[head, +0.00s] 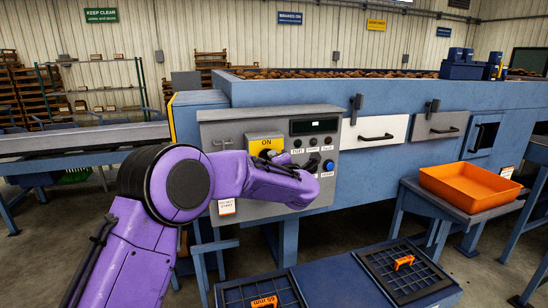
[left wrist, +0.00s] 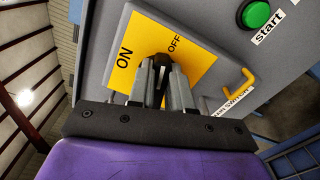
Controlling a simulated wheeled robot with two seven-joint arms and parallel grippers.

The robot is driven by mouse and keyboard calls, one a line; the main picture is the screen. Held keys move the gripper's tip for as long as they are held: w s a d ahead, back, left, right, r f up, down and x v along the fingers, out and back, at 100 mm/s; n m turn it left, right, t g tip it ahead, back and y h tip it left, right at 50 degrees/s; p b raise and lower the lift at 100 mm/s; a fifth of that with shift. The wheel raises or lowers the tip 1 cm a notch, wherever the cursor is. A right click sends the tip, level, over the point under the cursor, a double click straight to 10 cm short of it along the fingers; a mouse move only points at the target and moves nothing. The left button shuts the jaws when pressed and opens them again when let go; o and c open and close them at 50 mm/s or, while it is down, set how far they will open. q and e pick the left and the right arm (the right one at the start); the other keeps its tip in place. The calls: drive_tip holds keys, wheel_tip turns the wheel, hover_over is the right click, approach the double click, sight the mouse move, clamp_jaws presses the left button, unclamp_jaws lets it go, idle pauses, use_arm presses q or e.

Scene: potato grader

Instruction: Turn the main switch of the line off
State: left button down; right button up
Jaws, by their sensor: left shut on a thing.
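The main switch is a dark knob (left wrist: 163,58) on a yellow plate (left wrist: 138,42) marked ON and OFF, on the grey control box (head: 215,135). The yellow plate (head: 264,140) also shows in the head view, with ON readable and the knob hidden behind my arm. My left gripper (left wrist: 162,70) is shut on the knob, its fingers on either side of it. The knob's visible end lies nearer to OFF in the left wrist view, but its exact angle is mostly hidden. My right gripper is in neither view.
A green start button (left wrist: 257,14) and a yellow handle (left wrist: 242,85) are close to the plate. A blue knob (head: 328,165) and a dark display (head: 313,126) are on the box's right. An orange tray (head: 470,185) stands at the right. Dark grids (head: 402,270) lie in front.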

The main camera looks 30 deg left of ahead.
use_arm(q)
drive_tip(key=shift+f+m+p, duration=0.1)
drive_tip(key=shift+m+p, duration=0.4)
drive_tip(key=shift+m, duration=1.1)
drive_tip(key=c, duration=1)
unclamp_jaws()
drive_tip(key=shift+f, duration=0.1)
drive_tip(key=shift+c, duration=0.2)
drive_tip(key=b+v, duration=0.4)
drive_tip(key=v, duration=0.6)
drive_tip(key=shift+d, duration=0.15)
drive_tip(key=shift+s, duration=0.15)
